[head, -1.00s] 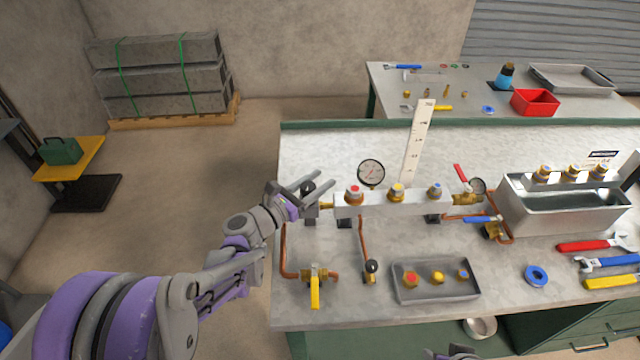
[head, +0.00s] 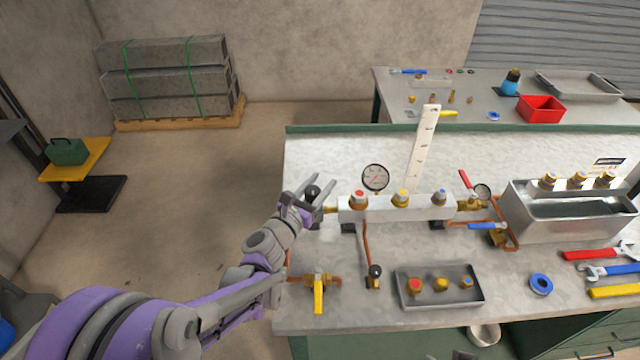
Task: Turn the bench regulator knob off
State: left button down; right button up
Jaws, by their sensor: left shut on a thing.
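The regulator's black knob (head: 312,192) is at the left end of the silver manifold (head: 395,208) on the bench. My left gripper (head: 321,184) is at this knob, one finger on each side, shut on it. Its fingers point up and to the right and partly cover the regulator body. A round pressure gauge (head: 375,177) stands on the manifold; its fine markings are too small to read. Only a small grey piece that may be my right gripper (head: 460,355) shows at the bottom edge.
A yellow-handled valve (head: 319,292) and a smaller black knob (head: 375,271) sit in front of the manifold on copper pipes. A grey tray (head: 440,297) with three fittings lies nearby. A white ruler (head: 423,150) stands behind. Wrenches (head: 600,254) lie at the right.

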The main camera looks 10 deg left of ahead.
aim_at(309, 198)
pick_arm(q)
jog(key=shift+c, duration=1.8)
grip_release()
jog(key=v, duration=1.1)
jog(key=shift+b, duration=0.3)
